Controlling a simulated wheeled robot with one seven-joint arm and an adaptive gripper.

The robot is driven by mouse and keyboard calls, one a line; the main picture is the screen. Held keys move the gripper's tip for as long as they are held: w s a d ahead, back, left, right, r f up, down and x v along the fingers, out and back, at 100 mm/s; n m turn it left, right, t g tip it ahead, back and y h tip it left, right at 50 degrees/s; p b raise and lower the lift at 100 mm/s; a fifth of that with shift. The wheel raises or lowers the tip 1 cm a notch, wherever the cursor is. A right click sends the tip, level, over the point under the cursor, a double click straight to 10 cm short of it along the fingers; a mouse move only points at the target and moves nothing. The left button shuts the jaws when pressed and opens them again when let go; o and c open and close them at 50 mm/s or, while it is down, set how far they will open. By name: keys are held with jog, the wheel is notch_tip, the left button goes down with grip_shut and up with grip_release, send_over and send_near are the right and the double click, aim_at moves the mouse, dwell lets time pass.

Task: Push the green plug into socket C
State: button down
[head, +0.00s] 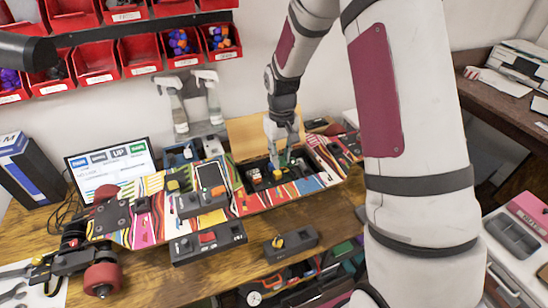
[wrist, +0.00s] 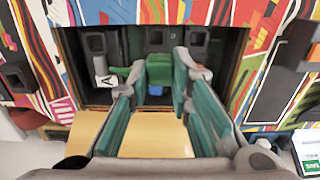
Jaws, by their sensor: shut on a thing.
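A skateboard deck with colourful stripes (head: 150,190) lies across the workbench, with a dark recessed bay (head: 240,172) open in it. My gripper (head: 281,155) reaches down into this bay. In the wrist view, its teal fingers (wrist: 158,72) are closed around a green plug (wrist: 157,66), with a small blue part (wrist: 155,90) below it. Dark square sockets (wrist: 97,42) line the bay wall; one small white tag (wrist: 103,80) reads A. I cannot read a C tag. The fingers partly cover the plug, and I cannot tell whether it is inside a socket.
An orange block (head: 257,175) and a yellow block (head: 278,174) sit in the bay close to my gripper. A black box with a yellow knob (head: 291,243) stands on the bench in front. Spray bottles (head: 174,106) and a screen (head: 110,163) stand behind the deck.

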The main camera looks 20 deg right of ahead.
jog(key=shift+d, duration=0.35)
jog(key=shift+f, duration=0.1)
jog(key=shift+f+b, duration=1.2)
jog(key=shift+f, duration=2)
jog(key=shift+f+b, duration=0.6)
jog(key=shift+f, duration=1.1)
dwell(1.3)
jog(key=c, duration=1.1)
grip_release()
jog(key=shift+r, duration=0.15)
